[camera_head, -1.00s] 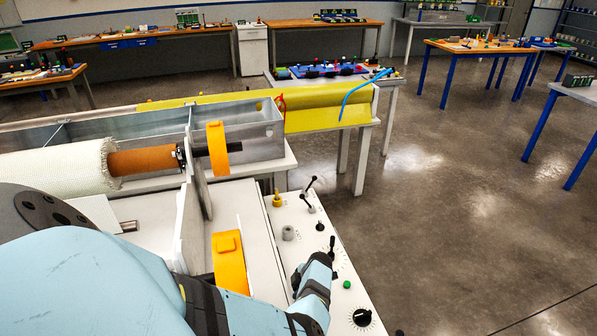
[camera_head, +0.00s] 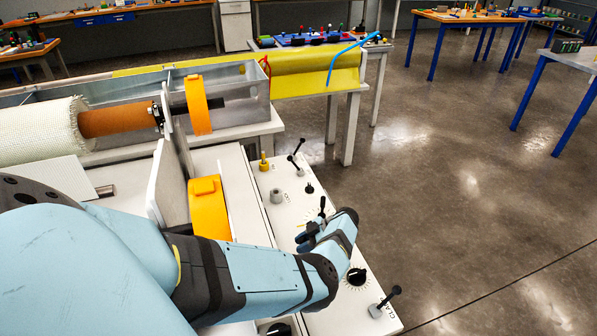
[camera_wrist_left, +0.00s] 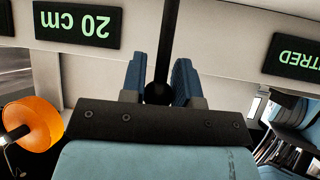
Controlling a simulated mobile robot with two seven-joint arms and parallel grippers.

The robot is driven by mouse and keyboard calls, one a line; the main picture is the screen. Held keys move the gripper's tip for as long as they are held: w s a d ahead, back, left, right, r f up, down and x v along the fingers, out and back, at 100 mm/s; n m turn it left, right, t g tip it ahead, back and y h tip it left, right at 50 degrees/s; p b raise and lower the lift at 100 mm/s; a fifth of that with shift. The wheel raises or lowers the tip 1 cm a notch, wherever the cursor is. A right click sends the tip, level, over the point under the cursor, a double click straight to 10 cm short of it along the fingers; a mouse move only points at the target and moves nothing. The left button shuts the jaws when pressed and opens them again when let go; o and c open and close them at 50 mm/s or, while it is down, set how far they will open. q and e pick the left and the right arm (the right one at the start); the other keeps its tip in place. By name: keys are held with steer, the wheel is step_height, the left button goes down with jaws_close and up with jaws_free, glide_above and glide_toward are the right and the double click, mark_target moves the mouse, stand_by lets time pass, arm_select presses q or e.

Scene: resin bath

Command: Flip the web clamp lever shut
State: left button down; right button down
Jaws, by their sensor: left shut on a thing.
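My left gripper (camera_head: 313,232) is over the white control panel (camera_head: 292,213). In the wrist view its two blue finger pads (camera_wrist_left: 159,82) stand either side of a thin black lever (camera_wrist_left: 166,35) with a dark round end, and it is shut on this lever. In the head view a black lever (camera_head: 322,205) rises beside the fingers; the contact is partly hidden by my wrist. A separate black-knobbed lever (camera_head: 387,300) stands tilted at the panel's near right corner, beside the lettering "CLA…", clear of the gripper. My right gripper is out of view.
A black dial (camera_head: 356,276) lies just right of my wrist. Further back are twin black levers (camera_head: 296,157), a grey knob (camera_head: 277,196) and a yellow knob (camera_head: 264,161). An orange block (camera_head: 208,212) stands left. Open floor lies right of the panel.

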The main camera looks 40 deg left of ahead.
arm_select(q)
steer(key=shift+w+d+b, duration=0.15)
steer(key=shift+w+b, duration=0.1)
steer(key=shift+b, duration=0.05)
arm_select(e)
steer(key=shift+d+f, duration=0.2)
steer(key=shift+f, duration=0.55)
arm_select(q)
steer(key=c, duration=1.2)
jaws_free()
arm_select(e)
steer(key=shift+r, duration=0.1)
